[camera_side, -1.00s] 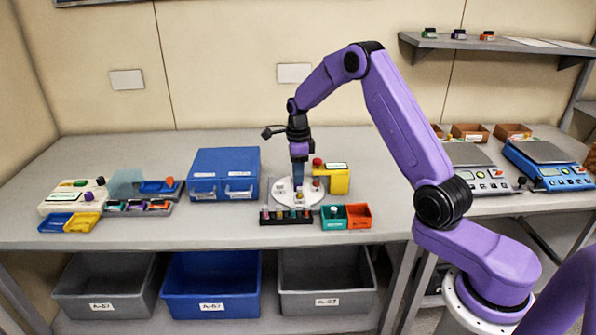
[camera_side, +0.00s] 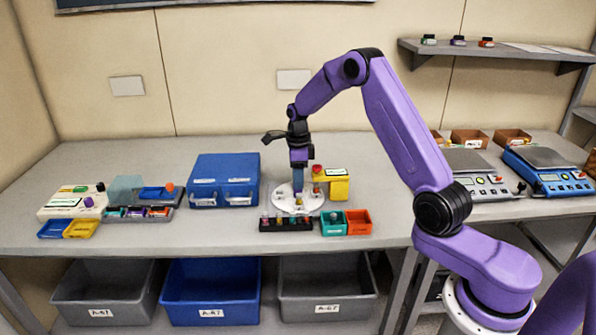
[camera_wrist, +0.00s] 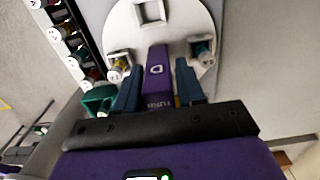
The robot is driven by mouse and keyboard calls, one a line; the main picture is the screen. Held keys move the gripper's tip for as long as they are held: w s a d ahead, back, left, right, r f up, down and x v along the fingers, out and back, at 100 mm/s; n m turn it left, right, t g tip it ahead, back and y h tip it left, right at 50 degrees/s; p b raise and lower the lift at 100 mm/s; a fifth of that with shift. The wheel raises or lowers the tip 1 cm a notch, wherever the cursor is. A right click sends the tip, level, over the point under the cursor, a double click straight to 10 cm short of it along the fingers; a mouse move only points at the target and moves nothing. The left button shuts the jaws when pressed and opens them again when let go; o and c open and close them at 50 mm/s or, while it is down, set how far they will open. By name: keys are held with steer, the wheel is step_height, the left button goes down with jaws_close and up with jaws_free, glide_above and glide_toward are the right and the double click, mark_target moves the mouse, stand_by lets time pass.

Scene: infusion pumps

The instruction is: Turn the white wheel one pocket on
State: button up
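The white wheel (camera_side: 284,203) lies flat on the bench, mid-picture in the side view, and fills the top middle of the wrist view (camera_wrist: 180,17). It has square pockets. One pocket at the top looks empty. Small capped vials stand at the left pocket (camera_wrist: 119,64) and the right pocket (camera_wrist: 203,50). My gripper (camera_wrist: 160,72) points down over the wheel, also in the side view (camera_side: 299,186). Its blue fingers stand on either side of a purple tab marked "TURN" (camera_wrist: 157,80). I cannot tell whether both fingers touch it.
A black rack (camera_side: 286,226) of several vials stands in front of the wheel. A teal tray (camera_side: 333,228) and an orange tray (camera_side: 358,228) are at its front right. A yellow device (camera_side: 339,190) with a red knob stands behind right, and a blue drawer box (camera_side: 224,170) at left.

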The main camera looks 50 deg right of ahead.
step_height(320, 180, up, 18)
steer(key=shift+f, duration=0.25)
stand_by(0.3)
steer(key=shift+a, duration=0.1)
steer(key=s+a+n, duration=1.5)
steer(key=a+n, duration=0.3)
steer(key=n, duration=0.2)
steer(key=s+f+n, duration=0.3)
steer(key=s+n, duration=0.6)
steer(key=s, duration=0.3)
steer(key=s+d+f+n, duration=0.1)
steer(key=s+f+n, duration=0.2)
steer(key=s+n, duration=0.7)
steer(key=s, duration=0.2)
steer(key=shift+s+d+n, duration=0.25)
steer(key=shift+s+n, duration=0.05)
steer(key=shift+w+a, duration=0.1)
steer(key=shift+w, duration=0.05)
